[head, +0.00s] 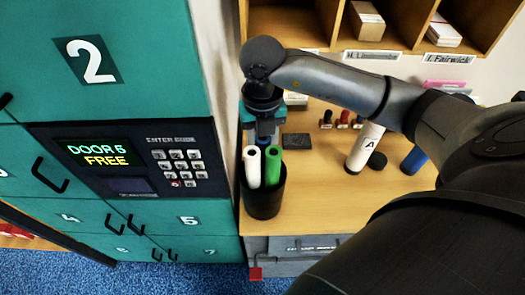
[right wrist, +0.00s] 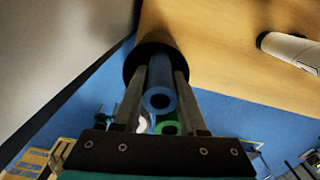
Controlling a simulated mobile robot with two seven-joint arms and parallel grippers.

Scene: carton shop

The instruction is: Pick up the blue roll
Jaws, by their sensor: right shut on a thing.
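A black bin (head: 264,200) stands at the desk's front left corner, with a white roll (head: 252,167) and a green roll (head: 273,165) upright in it. My right gripper (head: 265,132) points down just behind these rolls at the bin. In the right wrist view, my right gripper (right wrist: 162,76) is shut on the blue roll (right wrist: 160,82), whose hollow end faces the camera. The blue roll's far end runs into the dark bin (right wrist: 150,50). The green roll (right wrist: 168,128) and white roll (right wrist: 143,122) are close beside it. My left gripper is not in view.
Teal lockers with a keypad (head: 178,167) stand close left of the bin. On the desk (head: 320,185) are small stamps (head: 342,118), a dark pad (head: 296,141), a white tube marked A (head: 365,147) and a blue cylinder (head: 413,160). Wooden pigeonholes (head: 380,40) are behind.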

